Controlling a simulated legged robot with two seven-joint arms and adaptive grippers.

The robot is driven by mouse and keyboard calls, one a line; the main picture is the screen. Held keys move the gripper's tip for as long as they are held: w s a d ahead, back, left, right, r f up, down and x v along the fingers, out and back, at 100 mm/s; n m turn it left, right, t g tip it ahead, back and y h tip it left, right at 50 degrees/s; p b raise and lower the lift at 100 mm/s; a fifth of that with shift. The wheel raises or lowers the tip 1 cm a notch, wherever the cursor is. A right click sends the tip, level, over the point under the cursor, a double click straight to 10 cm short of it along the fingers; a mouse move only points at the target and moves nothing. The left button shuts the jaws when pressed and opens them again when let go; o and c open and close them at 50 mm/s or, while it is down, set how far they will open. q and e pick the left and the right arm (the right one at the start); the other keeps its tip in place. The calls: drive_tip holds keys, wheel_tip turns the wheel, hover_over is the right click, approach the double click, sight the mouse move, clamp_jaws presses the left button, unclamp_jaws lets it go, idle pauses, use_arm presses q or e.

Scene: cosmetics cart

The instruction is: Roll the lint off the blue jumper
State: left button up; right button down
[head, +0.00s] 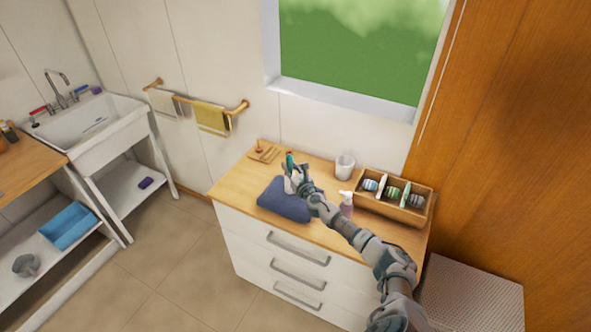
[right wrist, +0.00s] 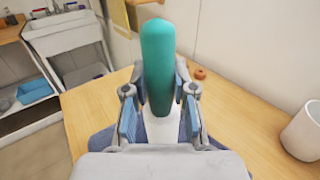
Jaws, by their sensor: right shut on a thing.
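The folded blue jumper (head: 280,204) lies on the wooden top of the white drawer chest. Part of it also shows beneath the gripper in the right wrist view (right wrist: 103,139). My right gripper (head: 294,180) is over the jumper's back part and shut on the lint roller. The roller's teal handle (right wrist: 158,62) stands up between the fingers; its top shows in the head view (head: 290,160). A white part shows below the handle, and the gripper hides its lower end. I cannot tell whether the roller touches the jumper. No lint can be made out. My left gripper is not in view.
A pump bottle (head: 346,205) stands right of the jumper, close to my right arm. A white cup (head: 344,167) stands behind. A wooden box (head: 408,215) with striped items fills the right side. A small wooden tray (head: 267,154) lies at the back left.

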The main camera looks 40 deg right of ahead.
sight(288, 155)
drive_tip(key=shift+w+a, duration=0.2)
drive_tip(key=shift+w, duration=0.2)
drive_tip(key=shift+r, duration=0.1)
wheel_tip(288, 155, up, 6)
drive_tip(key=p, duration=0.5)
drive_tip(key=shift+p, duration=0.4)
wheel_tip(288, 155, up, 3)
drive_tip(key=p, duration=0.3)
drive_tip(key=shift+r, duration=0.1)
